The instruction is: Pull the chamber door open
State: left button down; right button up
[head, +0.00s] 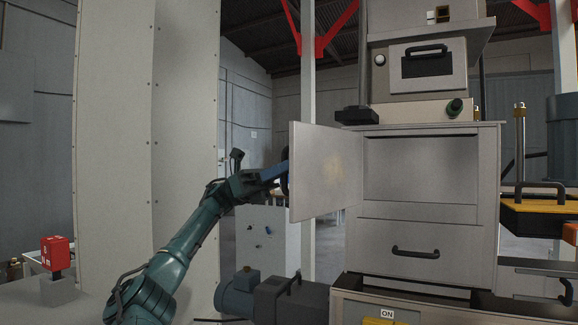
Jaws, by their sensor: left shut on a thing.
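The chamber door (328,170) is a flat grey panel standing swung out to the left of the grey cabinet. The chamber opening (420,170) in the cabinet front shows as a shallow rectangular recess with a dark upper edge. My left gripper (282,173) is at the door's far left edge, shut on the dark door handle (286,172). The door's edge hides part of the handle and the fingertips. My right gripper is not in view.
Below the chamber is a drawer with a black handle (415,252). Above is a unit with a small dark window (427,64). A tall grey panel (185,150) stands behind my left arm. A motor (238,292) sits low in front. A red box (57,253) stands at far left.

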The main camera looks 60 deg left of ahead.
pick_arm(q)
jog(key=shift+a+f, duration=0.3)
jog(key=shift+a, duration=0.1)
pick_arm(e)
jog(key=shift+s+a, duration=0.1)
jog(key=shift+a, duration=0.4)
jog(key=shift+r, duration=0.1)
pick_arm(q)
jog(key=c, duration=1.6)
grip_release()
jog(key=shift+a, duration=0.1)
jog(key=shift+o, duration=0.7)
jog(key=shift+r, duration=0.1)
